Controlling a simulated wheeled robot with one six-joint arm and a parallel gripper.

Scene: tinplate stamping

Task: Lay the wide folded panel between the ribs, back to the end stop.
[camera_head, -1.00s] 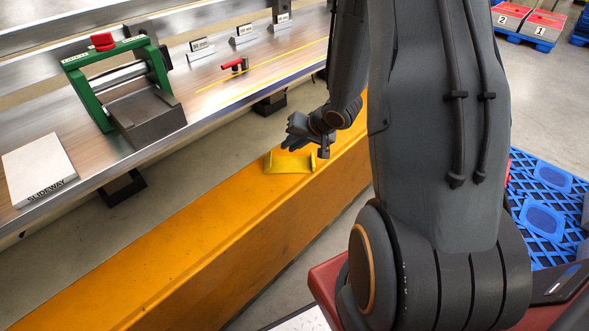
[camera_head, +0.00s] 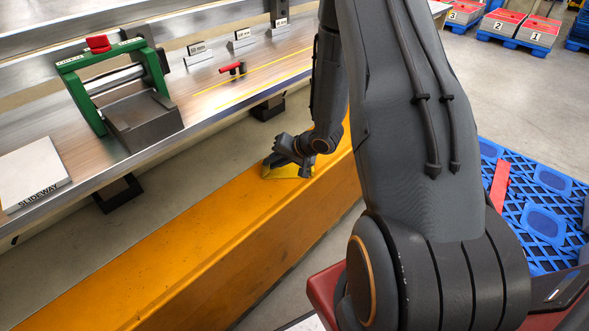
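A small yellow folded piece with raised ends (camera_head: 270,172) sits on top of the long orange beam; I cannot tell whether it is the wide folded panel. My gripper (camera_head: 283,158) is right over this piece and hides much of it. I cannot tell whether the fingers touch it, or whether they are open or shut. No ribs or end stop can be made out with certainty.
The workbench behind the beam carries a green frame (camera_head: 72,64) with a dark block (camera_head: 143,122), a white SLIDEWAY plate (camera_head: 30,175) and a red-handled part (camera_head: 232,68). A blue pallet (camera_head: 545,215) lies at right. The beam's near stretch is clear.

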